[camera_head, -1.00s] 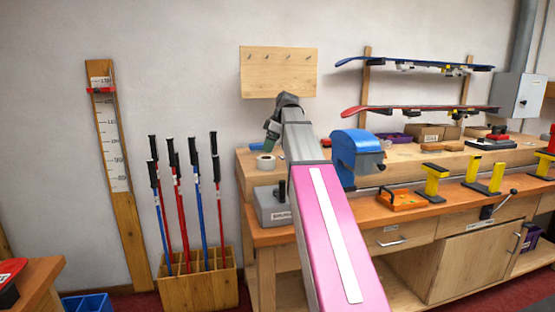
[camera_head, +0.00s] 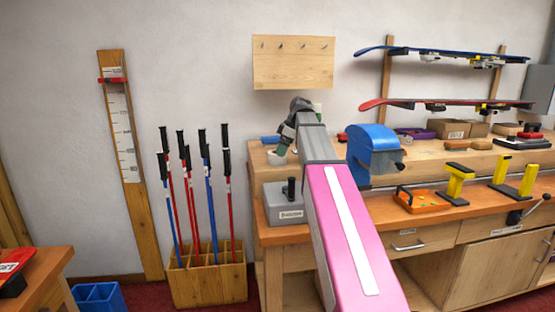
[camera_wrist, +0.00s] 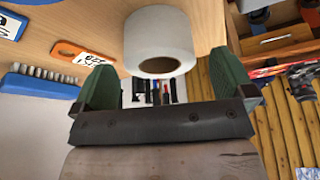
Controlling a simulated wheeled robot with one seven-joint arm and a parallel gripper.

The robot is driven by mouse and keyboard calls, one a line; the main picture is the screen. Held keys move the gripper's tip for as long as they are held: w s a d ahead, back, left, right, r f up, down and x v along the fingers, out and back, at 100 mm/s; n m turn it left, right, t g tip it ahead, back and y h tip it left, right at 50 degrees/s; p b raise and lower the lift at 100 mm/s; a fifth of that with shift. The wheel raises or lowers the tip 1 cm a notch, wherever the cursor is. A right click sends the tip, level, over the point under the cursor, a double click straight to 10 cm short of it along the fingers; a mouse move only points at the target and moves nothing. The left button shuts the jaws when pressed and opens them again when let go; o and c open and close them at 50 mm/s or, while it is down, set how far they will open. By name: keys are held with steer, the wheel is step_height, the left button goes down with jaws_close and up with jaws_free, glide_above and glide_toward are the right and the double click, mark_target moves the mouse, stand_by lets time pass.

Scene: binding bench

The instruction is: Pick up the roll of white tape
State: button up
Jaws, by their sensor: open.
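The roll of white tape (camera_head: 279,158) lies on the raised wooden shelf at the left end of the bench. My gripper (camera_head: 284,148) is right above it and hides part of it in the head view. In the wrist view the roll (camera_wrist: 160,30) is large, with its dark core hole facing the camera. The two green fingers of my gripper (camera_wrist: 164,72) are open, one on each side of the roll's near end. I cannot tell whether either finger touches it.
A blue holder of bits (camera_wrist: 40,86) and an orange tag (camera_wrist: 82,55) lie close to the roll. A blue machine (camera_head: 373,150) stands to the right of my arm. A grey box (camera_head: 284,204) sits on the lower bench top. Ski poles (camera_head: 209,190) stand left of the bench.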

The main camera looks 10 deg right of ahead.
steer(key=shift+x, duration=2)
steer(key=shift+w+r, duration=0.1)
steer(key=shift+w, duration=0.05)
steer(key=c, duration=0.7)
steer(key=shift+r, duration=0.5)
step_height(320, 180, up, 3)
steer(key=shift+a+r, duration=0.15)
steer(key=shift+r, duration=0.05)
steer(key=s+a+r, duration=0.6)
steer(key=a, duration=0.3)
steer(key=shift+s+a+r, duration=0.25)
steer(key=shift+s+r, duration=0.05)
